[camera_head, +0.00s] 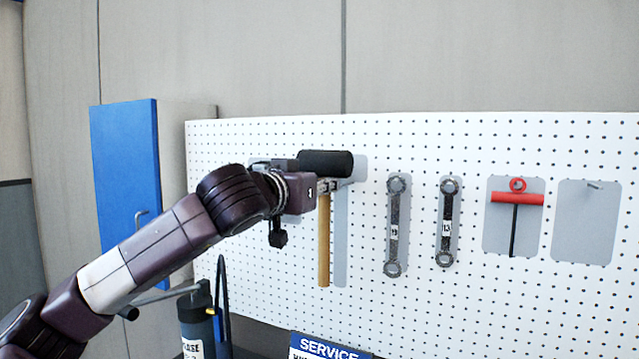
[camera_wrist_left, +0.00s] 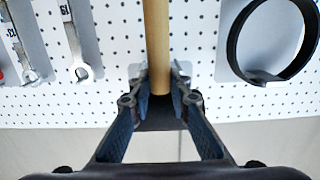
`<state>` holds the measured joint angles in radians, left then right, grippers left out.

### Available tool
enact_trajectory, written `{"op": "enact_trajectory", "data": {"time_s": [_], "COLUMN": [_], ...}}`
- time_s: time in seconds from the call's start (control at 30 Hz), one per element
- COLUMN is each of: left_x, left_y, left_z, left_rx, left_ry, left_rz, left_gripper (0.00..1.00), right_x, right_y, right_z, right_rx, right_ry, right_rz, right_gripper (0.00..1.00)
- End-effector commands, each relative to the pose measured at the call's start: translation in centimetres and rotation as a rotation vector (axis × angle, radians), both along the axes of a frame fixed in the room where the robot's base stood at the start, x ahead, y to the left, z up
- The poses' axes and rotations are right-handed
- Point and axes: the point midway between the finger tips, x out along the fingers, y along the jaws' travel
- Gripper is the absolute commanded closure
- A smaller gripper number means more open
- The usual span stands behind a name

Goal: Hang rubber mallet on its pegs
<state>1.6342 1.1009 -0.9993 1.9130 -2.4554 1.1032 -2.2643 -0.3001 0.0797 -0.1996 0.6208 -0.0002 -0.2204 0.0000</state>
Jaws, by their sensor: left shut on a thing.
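The rubber mallet has a black head (camera_head: 325,163) and a wooden handle (camera_head: 323,240), which hangs down upright in front of the pegboard (camera_head: 420,300). My left gripper (camera_head: 326,187) is shut on the handle just below the head. In the left wrist view the fingers (camera_wrist_left: 158,98) flank the wooden handle (camera_wrist_left: 157,40), with the dark head (camera_wrist_left: 160,118) between them. The mallet's grey outline (camera_head: 341,240) shows just right of the handle. Small metal pegs (camera_wrist_left: 181,72) show beside the handle in the wrist view; whether the head touches them I cannot tell.
Two wrenches (camera_head: 397,225) (camera_head: 446,220) and a red T-handle tool (camera_head: 517,198) hang to the right. An empty grey outline (camera_head: 585,225) with a peg is at far right. A black ring (camera_wrist_left: 270,40) hangs nearby. A blue cabinet door (camera_head: 127,180) stands left.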

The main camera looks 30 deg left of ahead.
Motion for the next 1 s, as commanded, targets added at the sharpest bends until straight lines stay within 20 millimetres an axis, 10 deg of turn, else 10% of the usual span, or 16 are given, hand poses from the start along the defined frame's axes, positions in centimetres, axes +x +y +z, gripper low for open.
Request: {"op": "enact_trajectory", "data": {"time_s": [1.0], "left_x": [4.7], "left_y": [0.4], "left_z": [-0.1], "left_rx": [0.0], "left_ry": [-0.003], "left_rz": [0.002], "left_gripper": [1.0], "right_x": [0.4], "right_y": [0.0], "right_z": [1.6], "right_rx": [0.001], "right_ry": [-0.005], "right_rz": [0.0], "right_gripper": [0.45]}}
